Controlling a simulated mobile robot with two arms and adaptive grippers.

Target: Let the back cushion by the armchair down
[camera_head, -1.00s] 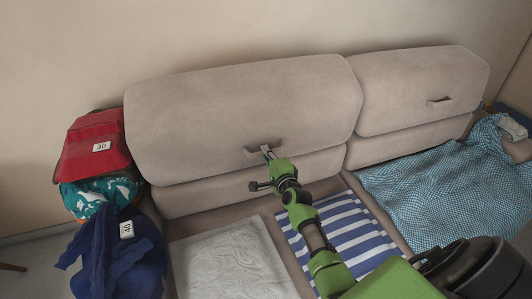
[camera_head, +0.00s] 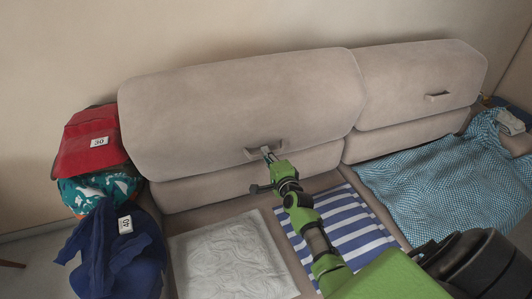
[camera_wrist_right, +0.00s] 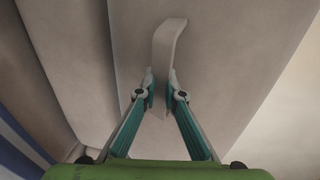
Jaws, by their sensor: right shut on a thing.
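Two beige back cushions line the sofa: a wide left one (camera_head: 235,100) and a right one (camera_head: 420,75). Each has a fabric pull strap on its front. My right gripper (camera_head: 267,153) is at the left cushion's strap (camera_head: 250,154), near that cushion's lower edge. In the right wrist view, the fingers (camera_wrist_right: 161,88) are shut on the pale strap (camera_wrist_right: 167,45), with the cushion's surface (camera_wrist_right: 225,60) close behind. The right cushion's strap (camera_head: 437,96) is free. No armchair can be clearly made out. My left gripper is out of view.
On the seat lie a white quilted cloth (camera_head: 225,262), a blue-striped cloth (camera_head: 340,222) and a blue checked cloth (camera_head: 440,190). A red bundle (camera_head: 88,140), a teal patterned one (camera_head: 95,188) and a navy one (camera_head: 115,255) are piled at left. The wall stands behind.

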